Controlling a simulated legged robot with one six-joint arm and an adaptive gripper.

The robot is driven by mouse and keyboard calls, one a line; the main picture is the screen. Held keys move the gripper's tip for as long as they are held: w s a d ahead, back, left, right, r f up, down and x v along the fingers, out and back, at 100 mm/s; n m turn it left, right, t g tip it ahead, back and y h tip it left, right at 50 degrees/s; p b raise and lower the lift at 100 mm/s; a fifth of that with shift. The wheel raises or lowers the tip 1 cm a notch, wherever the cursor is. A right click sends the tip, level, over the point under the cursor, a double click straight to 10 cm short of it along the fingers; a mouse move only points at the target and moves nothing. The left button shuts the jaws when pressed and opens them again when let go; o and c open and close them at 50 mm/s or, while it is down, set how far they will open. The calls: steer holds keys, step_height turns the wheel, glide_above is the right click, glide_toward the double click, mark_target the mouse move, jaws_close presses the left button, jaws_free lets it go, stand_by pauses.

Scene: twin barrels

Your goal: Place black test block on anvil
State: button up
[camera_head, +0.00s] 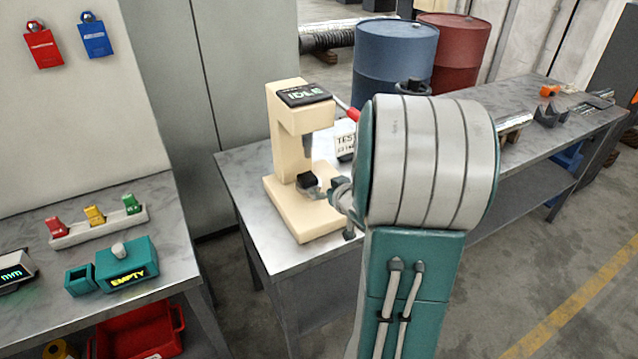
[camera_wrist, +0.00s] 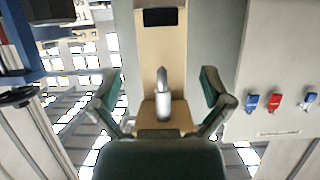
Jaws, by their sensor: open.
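The cream tester (camera_head: 285,135), its screen reading IDLE, stands on the middle bench. A small black block (camera_head: 307,181) sits under the tester's spindle (camera_head: 308,145), apparently at the anvil; the anvil surface is hidden, so I cannot confirm its seating. My gripper (camera_head: 322,190) is beside the block, low in front of the tester, partly hidden by my arm. In the wrist view my gripper (camera_wrist: 157,80) is open, its two fingers wide apart on either side of the silver spindle (camera_wrist: 165,95). No block shows between the fingers there; my palm covers the lower middle.
A white box marked TEST (camera_head: 345,140) stands behind the tester. Blue (camera_head: 395,60) and red (camera_head: 457,55) barrels stand behind the bench. The left bench holds a teal box reading EMPTY (camera_head: 128,262) and a rack of coloured pieces (camera_head: 98,228). An orange item (camera_head: 549,91) lies at the bench's far right.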

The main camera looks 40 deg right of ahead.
steer(key=s+a+r+g+h, duration=0.25)
steer(key=a+r, duration=0.55)
steer(key=a, duration=0.4)
steer(key=s+a+r+n+g+y, duration=0.2)
steer(key=s+a+g+y, duration=0.3)
steer(key=s+a, duration=1)
steer(key=a, duration=0.2)
steer(key=shift+a+n+y, duration=0.35)
steer(key=shift+n, duration=0.05)
steer(key=shift+w+d+r, duration=0.1)
steer(key=shift+d, duration=0.05)
